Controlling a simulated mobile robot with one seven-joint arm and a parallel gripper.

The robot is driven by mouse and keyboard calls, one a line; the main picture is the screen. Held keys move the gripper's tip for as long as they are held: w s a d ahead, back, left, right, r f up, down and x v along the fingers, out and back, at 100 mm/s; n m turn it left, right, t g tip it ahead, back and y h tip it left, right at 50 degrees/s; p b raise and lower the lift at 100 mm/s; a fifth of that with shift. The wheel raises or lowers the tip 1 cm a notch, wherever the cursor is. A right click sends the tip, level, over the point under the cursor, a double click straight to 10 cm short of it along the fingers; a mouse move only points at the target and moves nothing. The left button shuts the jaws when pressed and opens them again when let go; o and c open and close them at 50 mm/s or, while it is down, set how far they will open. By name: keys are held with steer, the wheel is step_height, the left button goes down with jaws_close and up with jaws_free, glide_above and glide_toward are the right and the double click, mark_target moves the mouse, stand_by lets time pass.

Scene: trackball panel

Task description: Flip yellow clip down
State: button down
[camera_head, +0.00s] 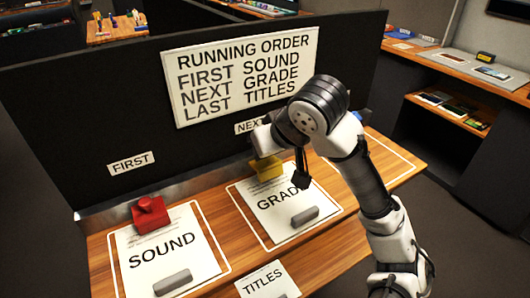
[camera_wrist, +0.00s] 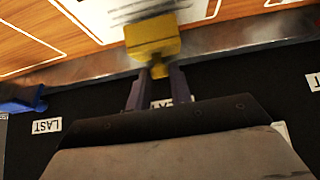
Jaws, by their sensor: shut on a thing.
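The yellow clip (camera_head: 267,167) is at the top edge of the GRADE sheet (camera_head: 262,208), by the metal rail, in the head view. In the wrist view the yellow clip (camera_wrist: 152,38) is a block with a narrower part reaching toward my fingers. My gripper (camera_wrist: 157,78) is shut on that narrower part, beside the rail. In the head view my wrist hides the fingertips. The clip's block appears over the sheet's top edge; whether it presses flat on the paper I cannot tell.
A red clip (camera_head: 150,214) sits on the top of the SOUND sheet (camera_head: 170,255). A blue clip (camera_wrist: 22,101) is at the rail near the LAST label. A TITLES sheet (camera_head: 268,282) lies at the front. The black panel (camera_head: 110,100) stands behind the rail.

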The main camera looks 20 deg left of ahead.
steer(key=shift+s+d+f+t+y+b, duration=0.2)
steer(key=shift+f+t+y+b, duration=0.15)
steer(key=shift+b, duration=0.25)
steer(key=shift+s+d+f+t+y+b, duration=0.15)
steer(key=shift+f+t+y+b, duration=0.15)
steer(key=shift+y+b, duration=0.25)
steer(key=shift+s+d+t+y+b, duration=0.15)
steer(key=shift+t+y+b, duration=0.25)
steer(key=shift+b, duration=0.4)
steer(key=c, duration=1.3)
jaws_free()
steer(key=shift+d, duration=0.1)
steer(key=v, duration=1.3)
steer(key=shift+s+d+r, duration=0.15)
steer(key=shift+s+d, duration=0.05)
steer(key=shift+d, duration=0.05)
